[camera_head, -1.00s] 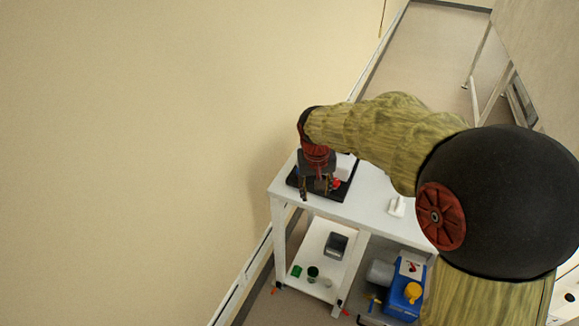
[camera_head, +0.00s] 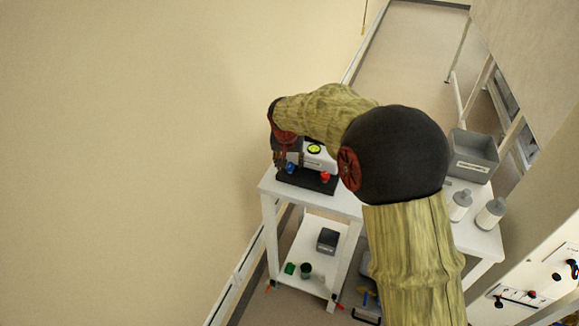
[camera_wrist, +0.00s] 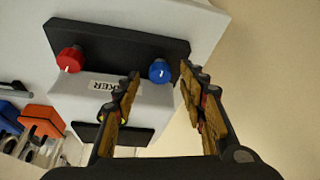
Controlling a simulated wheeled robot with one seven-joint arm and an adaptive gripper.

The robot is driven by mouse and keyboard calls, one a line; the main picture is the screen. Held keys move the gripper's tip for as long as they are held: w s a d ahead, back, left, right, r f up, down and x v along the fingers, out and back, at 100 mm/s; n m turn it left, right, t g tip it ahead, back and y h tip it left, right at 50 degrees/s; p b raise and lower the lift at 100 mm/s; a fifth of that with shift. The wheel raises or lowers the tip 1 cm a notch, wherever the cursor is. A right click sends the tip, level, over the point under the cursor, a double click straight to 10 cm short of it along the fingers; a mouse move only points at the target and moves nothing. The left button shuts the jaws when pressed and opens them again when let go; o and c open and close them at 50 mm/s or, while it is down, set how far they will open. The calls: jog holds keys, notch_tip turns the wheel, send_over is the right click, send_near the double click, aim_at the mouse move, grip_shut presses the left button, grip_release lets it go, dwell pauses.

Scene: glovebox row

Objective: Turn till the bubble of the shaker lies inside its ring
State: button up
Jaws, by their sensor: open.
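The shaker (camera_head: 320,161) is a white box on a dark base plate, standing on the white table. A round yellow-green level (camera_head: 314,149) with a dark ring is on its top; the bubble is too small to place. A red knob (camera_head: 325,176) and a blue knob (camera_head: 290,168) are on the base's front. In the wrist view, the red knob (camera_wrist: 70,59) is left and the blue knob (camera_wrist: 159,71) lies beyond and between my fingertips. My gripper (camera_wrist: 160,72) is open and empty; contact cannot be told. Its left finger partly hides the shaker's label and the level.
A grey bin (camera_head: 473,157) and two white bottles (camera_head: 460,205) stand on the table's right. A dark box (camera_head: 327,240) and green cups (camera_head: 305,270) are on the lower shelf. The wall is close on the left. Orange-topped things (camera_wrist: 42,120) show in the wrist view.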

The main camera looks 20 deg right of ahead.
jog(key=shift+x, duration=0.9)
jog(key=shift+r, duration=0.1)
grip_shut()
